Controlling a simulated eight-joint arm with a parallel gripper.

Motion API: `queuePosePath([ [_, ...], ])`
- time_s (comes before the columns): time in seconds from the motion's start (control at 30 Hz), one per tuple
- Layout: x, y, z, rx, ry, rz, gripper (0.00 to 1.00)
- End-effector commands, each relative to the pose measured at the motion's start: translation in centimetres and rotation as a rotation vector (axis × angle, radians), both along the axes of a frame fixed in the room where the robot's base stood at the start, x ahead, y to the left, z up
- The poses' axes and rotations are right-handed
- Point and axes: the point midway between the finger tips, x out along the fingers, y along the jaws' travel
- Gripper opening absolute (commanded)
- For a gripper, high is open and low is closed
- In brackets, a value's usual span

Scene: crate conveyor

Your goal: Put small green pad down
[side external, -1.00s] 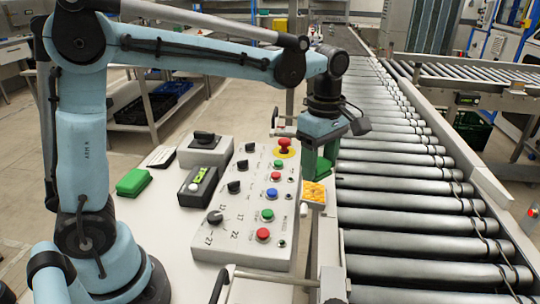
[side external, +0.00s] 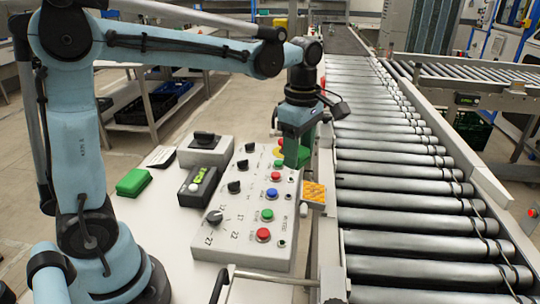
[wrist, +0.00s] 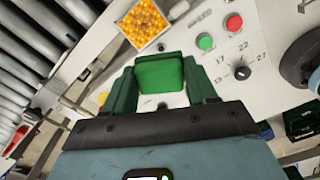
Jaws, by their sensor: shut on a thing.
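The small green pad (wrist: 159,73) shows in the wrist view between the two dark green fingers of my gripper (wrist: 164,84). The gripper is shut on it. In the side view my gripper (side external: 296,150) points down over the far right part of the sloped control panel (side external: 235,244), hiding most of the red mushroom button there. I cannot tell the exact gap between the pad and the panel. Another green block (side external: 133,181) lies on the white table (side external: 160,215) left of the panel.
A small tray of orange pieces (side external: 314,194) sits at the panel's right edge, also in the wrist view (wrist: 145,24). The roller conveyor (side external: 400,211) runs along the right. A grey switch box (side external: 205,150) and a dark box with a green display (side external: 198,187) stand left of the panel.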

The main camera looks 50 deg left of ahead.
Motion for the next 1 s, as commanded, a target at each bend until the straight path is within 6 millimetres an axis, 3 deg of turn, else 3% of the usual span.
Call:
queuePosePath([
  [0.03, -0.6, 2.2, -0.3, 0.002, -0.003, 0.09, 0.24],
  [0.2, -3.6, 9.0, -1.2, 0.009, -0.014, 0.417, 0.24],
  [0.4, -8.4, 15.4, -2.5, 0.016, -0.028, 0.797, 0.24],
  [0.5, -10.9, 17.8, -3.1, 0.02, -0.035, 0.966, 0.24],
  [0.7, -14.6, 20.4, -4.0, 0.026, -0.044, 1.199, 0.24],
  [1.0, -16.9, 23.0, -5.5, 0.029, -0.048, 1.29, 0.24],
])
